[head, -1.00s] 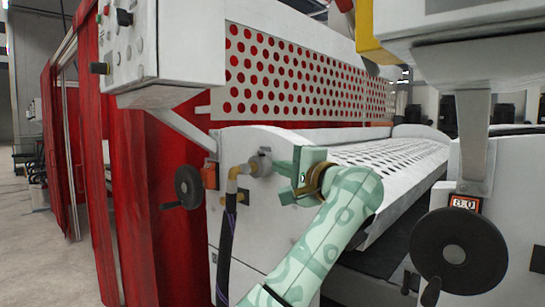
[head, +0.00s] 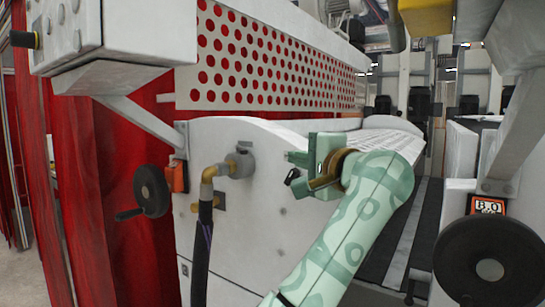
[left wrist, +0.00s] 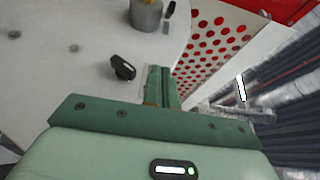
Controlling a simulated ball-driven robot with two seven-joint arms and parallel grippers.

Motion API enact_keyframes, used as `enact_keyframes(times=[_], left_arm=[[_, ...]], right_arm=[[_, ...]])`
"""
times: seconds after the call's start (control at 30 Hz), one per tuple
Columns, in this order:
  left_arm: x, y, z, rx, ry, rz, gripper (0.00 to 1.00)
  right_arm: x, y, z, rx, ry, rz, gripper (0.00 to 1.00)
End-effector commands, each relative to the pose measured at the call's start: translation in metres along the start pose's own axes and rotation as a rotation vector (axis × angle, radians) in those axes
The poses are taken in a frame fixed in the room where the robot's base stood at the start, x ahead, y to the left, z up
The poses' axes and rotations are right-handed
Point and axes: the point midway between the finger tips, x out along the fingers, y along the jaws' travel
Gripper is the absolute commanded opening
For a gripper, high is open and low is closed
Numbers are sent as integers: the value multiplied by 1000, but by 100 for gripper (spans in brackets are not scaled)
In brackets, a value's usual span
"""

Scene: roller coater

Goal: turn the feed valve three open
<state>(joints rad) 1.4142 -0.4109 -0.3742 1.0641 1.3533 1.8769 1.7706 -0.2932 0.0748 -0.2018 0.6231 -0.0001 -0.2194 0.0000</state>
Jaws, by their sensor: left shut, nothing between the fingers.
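A small black knob (head: 292,177) sits on the white end panel (head: 255,215) of the machine, just left of my left gripper (head: 298,160). In the left wrist view the black knob (left wrist: 123,68) stands out from the panel, left of the fingers (left wrist: 160,88) and apart from them. The green fingers are shut with nothing between them. A grey round fitting (head: 241,161) with a brass elbow (head: 211,176) and black hose (head: 202,250) is further left. No label shows which part is feed valve three. My right gripper is out of view.
A black handwheel (head: 151,191) with an orange indicator (head: 178,176) is at the panel's left. A larger handwheel (head: 489,262) under an orange readout (head: 487,206) stands at the right. A control box (head: 95,35) and perforated guard (head: 275,65) lie above.

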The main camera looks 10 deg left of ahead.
Motion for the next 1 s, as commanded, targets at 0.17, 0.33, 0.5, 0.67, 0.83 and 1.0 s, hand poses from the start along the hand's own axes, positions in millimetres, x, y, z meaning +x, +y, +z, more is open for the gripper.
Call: enact_keyframes(times=[0.17,0.33,0.5,0.67,0.83,1.0], left_arm=[[32,3,0,3,-2,3,0],[67,1,1,4,-3,-1,0],[94,1,4,-1,-1,1,0],[97,2,23,-1,0,1,0],[100,1,36,0,-1,0,0],[100,1,39,1,0,1,0]], right_arm=[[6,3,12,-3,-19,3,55],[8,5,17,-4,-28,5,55],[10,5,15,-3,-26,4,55],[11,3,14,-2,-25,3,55],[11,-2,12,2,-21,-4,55],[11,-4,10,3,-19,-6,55]])
